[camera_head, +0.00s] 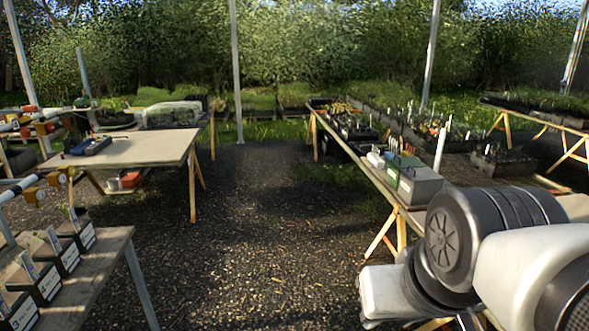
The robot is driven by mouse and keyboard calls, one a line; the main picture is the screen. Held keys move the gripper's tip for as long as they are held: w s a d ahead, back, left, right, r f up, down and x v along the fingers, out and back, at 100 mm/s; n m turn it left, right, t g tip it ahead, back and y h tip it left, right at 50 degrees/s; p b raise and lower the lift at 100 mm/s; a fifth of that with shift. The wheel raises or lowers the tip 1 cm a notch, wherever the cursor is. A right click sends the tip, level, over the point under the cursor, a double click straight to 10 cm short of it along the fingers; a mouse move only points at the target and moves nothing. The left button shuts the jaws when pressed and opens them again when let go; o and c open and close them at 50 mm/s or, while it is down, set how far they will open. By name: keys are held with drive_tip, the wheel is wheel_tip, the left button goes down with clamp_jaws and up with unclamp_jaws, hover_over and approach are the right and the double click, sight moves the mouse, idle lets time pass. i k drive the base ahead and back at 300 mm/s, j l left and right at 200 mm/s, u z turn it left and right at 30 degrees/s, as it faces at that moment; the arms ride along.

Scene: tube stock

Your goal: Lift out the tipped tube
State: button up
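Several dark square tubes with white labels stand in a row on a grey bench (100,270) at the lower left. The farthest tube (88,236) holds a small green plant. Nearer ones are a second tube (69,259), a third tube (48,286) and a front tube (22,314) cut by the picture edge. I cannot tell from this view which tube is tipped. My arm is folded at the lower right, far from the tubes. My gripper is not visible.
A wooden trestle table (150,148) with a blue tray (91,146) stands at the left. A long table at the right bears a grey-green box (418,184) and plant trays (502,161). Pipes with orange fittings run at far left. The gravel aisle (250,240) between is clear.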

sight(367, 146)
drive_tip(key=i+z, duration=0.1)
drive_tip(key=i, duration=1.45)
drive_tip(key=i+j, duration=0.1)
drive_tip(key=i, duration=1.5)
drive_tip(key=i+j+z, duration=0.1)
drive_tip(key=i+z, duration=0.25)
drive_tip(key=i, duration=0.2)
drive_tip(key=i+j+z, duration=0.3)
drive_tip(key=i, duration=0.25)
drive_tip(key=k+z, duration=0.2)
drive_tip(key=k+l+z, duration=0.2)
drive_tip(key=k, duration=0.2)
drive_tip(key=i+j+z, duration=0.1)
drive_tip(key=z, duration=0.65)
drive_tip(key=i+j+z, duration=0.1)
drive_tip(key=z, duration=0.25)
drive_tip(key=i+j, duration=0.1)
drive_tip(key=j, duration=0.3)
drive_tip(key=i+j, duration=0.15)
drive_tip(key=j, duration=0.2)
drive_tip(key=i+j, duration=0.1)
drive_tip(key=j, duration=0.3)
drive_tip(key=i+j, duration=0.15)
drive_tip(key=j, duration=0.2)
drive_tip(key=i+j, duration=0.1)
drive_tip(key=j, duration=0.3)
drive_tip(key=i+j, duration=0.1)
drive_tip(key=j, duration=0.25)
